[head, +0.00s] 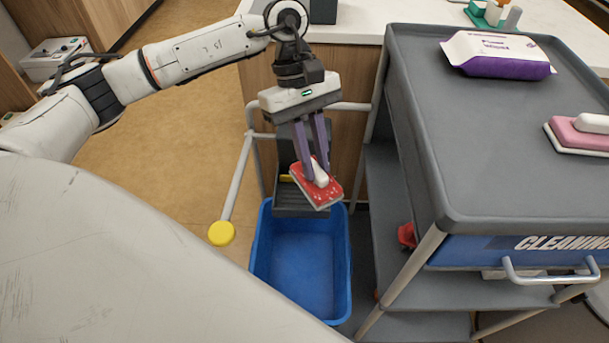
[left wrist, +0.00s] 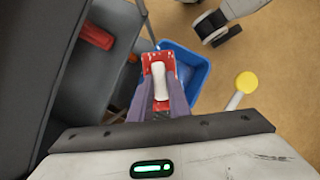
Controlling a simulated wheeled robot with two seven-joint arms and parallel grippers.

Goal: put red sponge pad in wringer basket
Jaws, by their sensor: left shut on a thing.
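My left gripper (head: 312,148) points down and is shut on the red sponge pad (head: 327,192), holding it by its white handle. The pad is tilted and hangs in the air above the back of the blue bucket. The pad also shows in the left wrist view (left wrist: 160,68), between the fingers. The dark wringer basket (head: 291,202) sits at the back of the bucket, just behind and below the pad. The pad and gripper hide part of it. My right gripper is not in view.
The blue bucket (head: 300,262) is empty inside. A grey cleaning cart (head: 440,190) stands close on the right, with a wipes pack (head: 495,54) and a pink sponge pad (head: 578,136) on top. A pale frame with a yellow end (head: 221,233) is left of the bucket.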

